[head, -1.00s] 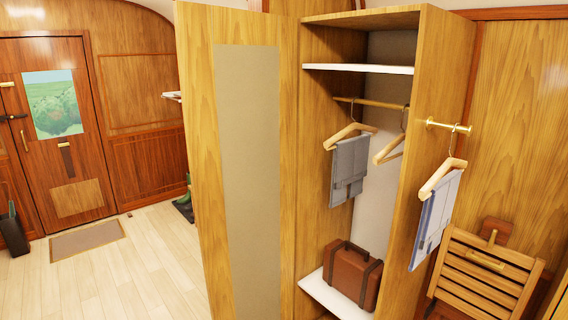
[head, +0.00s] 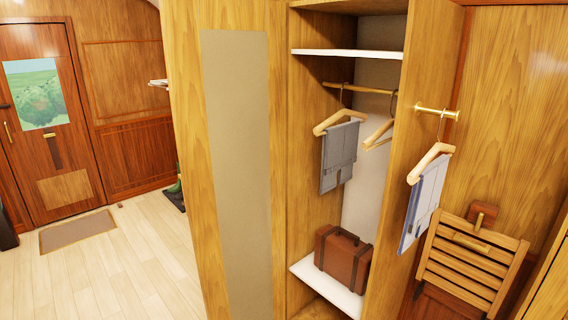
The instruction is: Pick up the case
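A brown case (head: 343,258) with darker straps and a handle on top stands upright on the low white shelf (head: 326,286) inside the open wooden wardrobe. Its front and top show clearly. Neither of my grippers is in the head view, and nothing is touching the case apart from the shelf under it.
The open wardrobe door (head: 236,170) stands left of the case. Grey trousers (head: 338,157) on a hanger and an empty hanger (head: 378,134) hang above it. Floor (head: 125,262) is clear at left.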

